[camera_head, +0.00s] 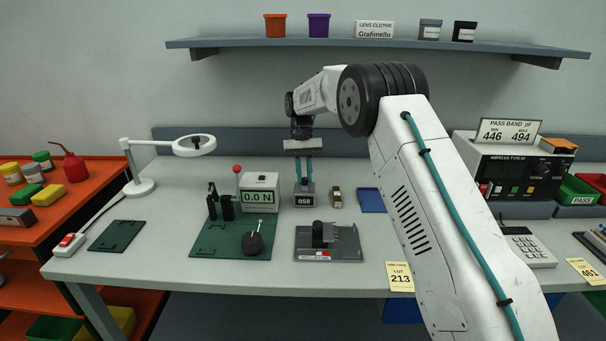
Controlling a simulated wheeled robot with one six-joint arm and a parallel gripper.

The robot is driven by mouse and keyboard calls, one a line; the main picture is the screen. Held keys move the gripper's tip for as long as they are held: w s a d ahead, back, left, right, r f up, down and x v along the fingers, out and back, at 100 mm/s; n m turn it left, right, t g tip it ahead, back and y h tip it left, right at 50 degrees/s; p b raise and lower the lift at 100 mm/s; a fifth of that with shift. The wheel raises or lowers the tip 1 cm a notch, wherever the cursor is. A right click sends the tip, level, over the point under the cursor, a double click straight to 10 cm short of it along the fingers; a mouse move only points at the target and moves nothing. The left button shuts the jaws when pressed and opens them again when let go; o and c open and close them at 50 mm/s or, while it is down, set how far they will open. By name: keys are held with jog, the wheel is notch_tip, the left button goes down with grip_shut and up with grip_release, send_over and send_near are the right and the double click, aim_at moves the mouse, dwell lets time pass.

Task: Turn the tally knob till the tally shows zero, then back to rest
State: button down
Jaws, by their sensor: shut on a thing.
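The tally (304,199) is a small grey box with a dark display on its front, standing upright on the bench left of centre. Its display appears to read 058, though the digits are small. My gripper (304,181) comes down from above onto the top of the tally, with its two teal fingers pointing down. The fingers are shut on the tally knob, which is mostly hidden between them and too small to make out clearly.
A force gauge (259,194) reading 0.0 N stands on a green plate (203,247) just left of the tally. A small brass item (336,197) lies close on its right. A grey fixture (343,245) sits in front. A shelf (380,46) spans the wall above.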

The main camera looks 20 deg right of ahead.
jog(key=shift+d+m+t+y, duration=0.15)
jog(key=shift+m+y, duration=0.25)
jog(key=shift+m, duration=0.7)
jog(key=shift+m+t+y, duration=0.25)
jog(key=shift+m+y, duration=0.15)
jog(key=shift+m, duration=0.7)
jog(key=c, duration=1.3)
grip_release()
jog(key=shift+c, duration=0.2)
jog(key=shift+r, duration=0.1)
jog(key=v, duration=0.7)
jog(key=shift+w+r, duration=0.15)
jog(key=shift+r, duration=0.15)
jog(key=shift+d, duration=0.1)
